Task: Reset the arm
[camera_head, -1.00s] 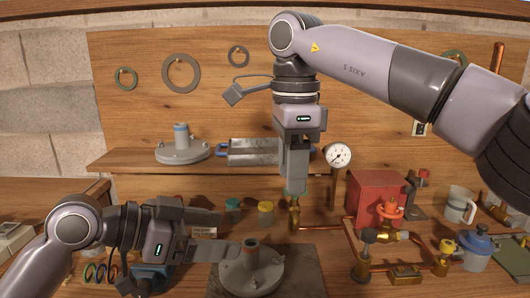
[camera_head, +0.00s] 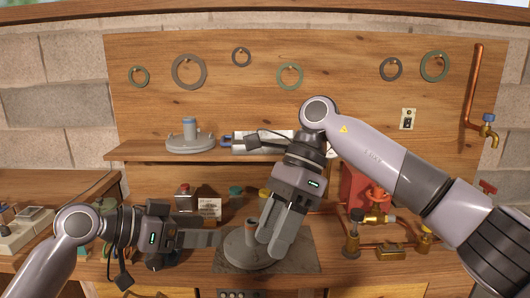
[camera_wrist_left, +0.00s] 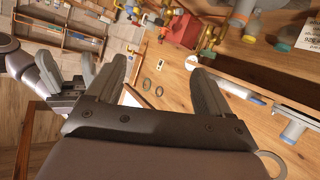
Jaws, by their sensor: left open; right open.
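My right arm reaches in from the right in the head view. Its gripper (camera_head: 278,242) points down over the grey mat and partly covers the flanged still part. It is open, with nothing seen between its fingers. My left gripper (camera_head: 216,230) points right from the lower left, its fingertips near the left side of the flanged part (camera_head: 240,248). In the left wrist view its two fingers (camera_wrist_left: 160,85) stand wide apart with nothing between them. Part of my right arm shows at the left of that view.
The grey mat (camera_head: 304,258) lies under the flanged part. A second flanged part (camera_head: 190,143) and a metal cylinder (camera_head: 236,141) are on the shelf (camera_head: 128,151). A red box (camera_head: 353,183) and brass valve fittings (camera_head: 352,240) stand at the right. Rings hang on the back board.

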